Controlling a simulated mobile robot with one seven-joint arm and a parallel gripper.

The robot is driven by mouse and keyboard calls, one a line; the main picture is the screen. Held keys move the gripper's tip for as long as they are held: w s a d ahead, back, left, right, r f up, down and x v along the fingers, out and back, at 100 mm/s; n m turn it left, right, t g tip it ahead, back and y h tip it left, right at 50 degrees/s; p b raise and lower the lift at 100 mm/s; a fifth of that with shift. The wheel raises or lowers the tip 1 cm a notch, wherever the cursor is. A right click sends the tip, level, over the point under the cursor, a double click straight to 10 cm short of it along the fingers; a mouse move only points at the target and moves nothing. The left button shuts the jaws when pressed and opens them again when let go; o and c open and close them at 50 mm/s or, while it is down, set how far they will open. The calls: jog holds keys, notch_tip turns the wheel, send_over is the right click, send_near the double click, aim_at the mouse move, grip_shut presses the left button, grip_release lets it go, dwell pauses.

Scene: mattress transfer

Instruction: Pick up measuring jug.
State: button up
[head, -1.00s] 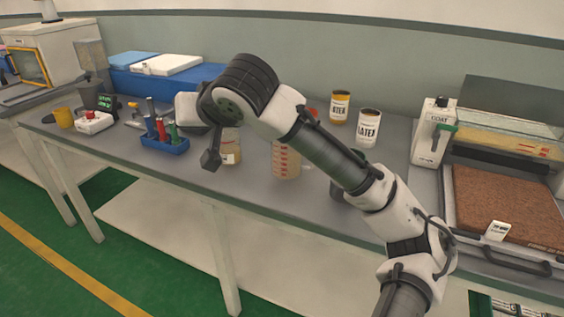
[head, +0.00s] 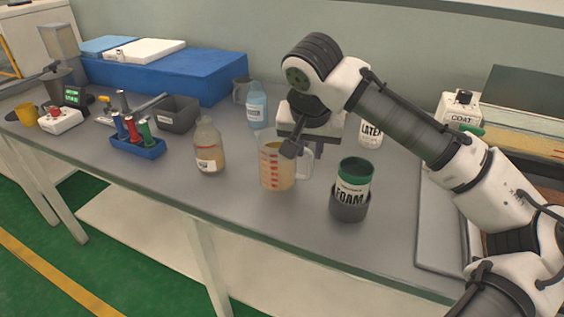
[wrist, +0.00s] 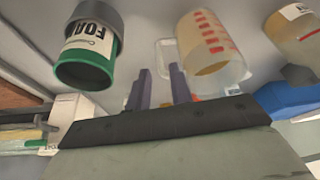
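The measuring jug (head: 275,172) is a translucent beaker with red graduation marks and pale tan contents. It stands upright near the middle of the grey table. It also shows in the wrist view (wrist: 203,62), right of my fingers. My gripper (head: 308,147) is above the table beside the jug, partly overlapping its upper right in the head view. I cannot tell whether a finger touches the jug.
A green-and-white FOAM can (head: 351,186) in a grey holder stands right of the jug. A clear container (head: 304,164) is close behind the jug. An amber bottle (head: 208,147) and a blue bottle (head: 257,106) stand left. The table's front strip is clear.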

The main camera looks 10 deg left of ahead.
aim_at(310, 165)
jog(key=x, duration=0.7)
jog(key=shift+w+d+f+p, duration=0.1)
jog(key=shift+w+f+p, duration=0.2)
jog(key=shift+p, duration=0.1)
grip_shut()
jog(key=shift+r, duration=0.1)
dwell(1.0)
